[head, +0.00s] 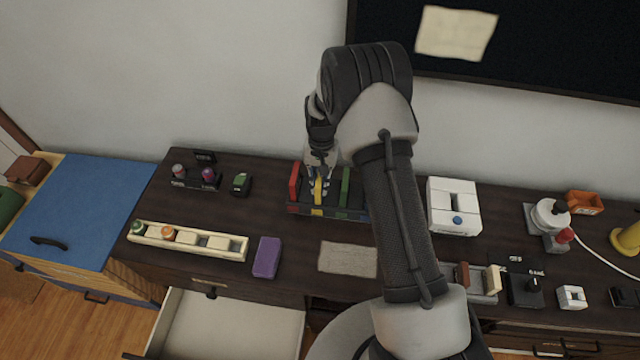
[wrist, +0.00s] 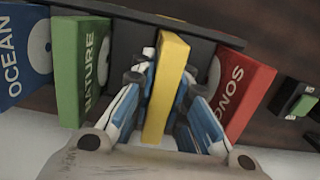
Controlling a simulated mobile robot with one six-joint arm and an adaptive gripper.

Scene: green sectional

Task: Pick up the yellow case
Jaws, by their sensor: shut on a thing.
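The yellow case (wrist: 168,85) stands upright between my gripper's two fingers in the wrist view. My gripper (wrist: 163,98) is shut on it, with one finger on each broad side. In the head view my gripper (head: 319,182) is above the dark rack (head: 328,212), and the yellow case (head: 318,192) shows in the rack between the red case and the green case. I cannot tell whether its lower end touches the rack.
A red case (wrist: 236,100) stands to one side of the yellow case, and a green case (wrist: 82,72) and blue case (wrist: 22,58) to the other. A white box (head: 453,205) is right of the rack. A purple case (head: 266,257) lies in front, left of a beige mat (head: 348,260). A drawer (head: 228,325) is open below.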

